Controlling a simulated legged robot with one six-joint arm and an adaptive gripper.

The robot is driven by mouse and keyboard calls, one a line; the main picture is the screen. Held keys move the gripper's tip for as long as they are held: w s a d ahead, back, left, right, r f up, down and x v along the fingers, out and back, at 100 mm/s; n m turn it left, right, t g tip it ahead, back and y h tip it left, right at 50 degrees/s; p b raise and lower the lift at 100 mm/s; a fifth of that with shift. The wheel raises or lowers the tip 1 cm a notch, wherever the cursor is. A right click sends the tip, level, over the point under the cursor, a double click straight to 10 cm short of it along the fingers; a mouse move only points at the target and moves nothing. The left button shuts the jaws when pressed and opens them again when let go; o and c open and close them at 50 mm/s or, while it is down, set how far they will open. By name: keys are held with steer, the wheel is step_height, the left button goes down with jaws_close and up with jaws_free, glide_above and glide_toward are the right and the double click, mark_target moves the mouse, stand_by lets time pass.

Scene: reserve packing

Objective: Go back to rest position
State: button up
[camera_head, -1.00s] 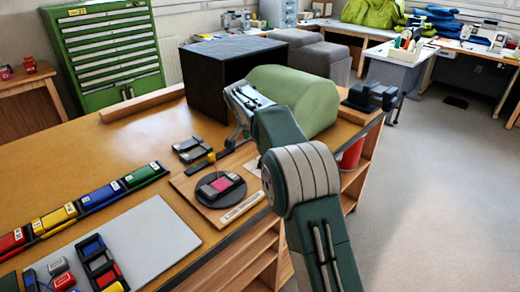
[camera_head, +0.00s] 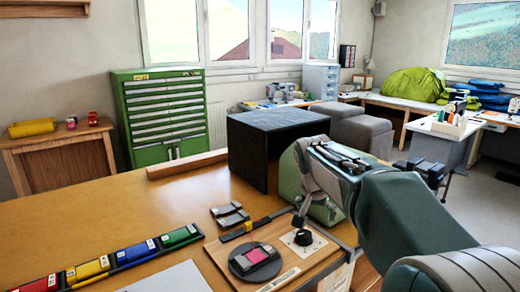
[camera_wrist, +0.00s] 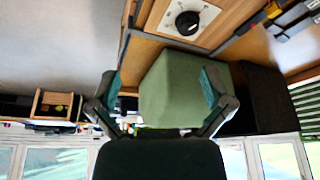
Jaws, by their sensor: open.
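My gripper (camera_head: 303,185) is raised over the right end of the workbench (camera_head: 150,215), in front of the green rounded block (camera_head: 290,187). The wrist view shows both fingers (camera_wrist: 160,92) spread wide with nothing held between them. The green block (camera_wrist: 185,88) shows beyond the fingers there, partly hidden behind the right finger. In the head view my arm hides much of the block. My arm comes in from the lower right.
A wooden board (camera_head: 225,258) holds a round dark disc with a grey and pink piece (camera_head: 257,256) and a black knob (camera_head: 303,237). Coloured bins (camera_head: 135,253) line the left. A black box (camera_head: 270,145) stands behind. Floor lies open at right.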

steer(key=s+d+r+n+y, duration=0.1)
steer(key=s+n, duration=0.2)
steer(key=s, duration=1.5)
steer(key=s+f+n, duration=0.1)
steer(key=s+f, duration=0.2)
steer(key=s, duration=0.3)
steer(key=s+f+n+t+y, duration=0.1)
steer(key=s+f, duration=0.2)
steer(key=s, duration=0.3)
steer(key=shift+s+d+n+t, duration=0.15)
steer(key=shift+s+n+t, duration=0.15)
steer(key=shift+n, duration=0.1)
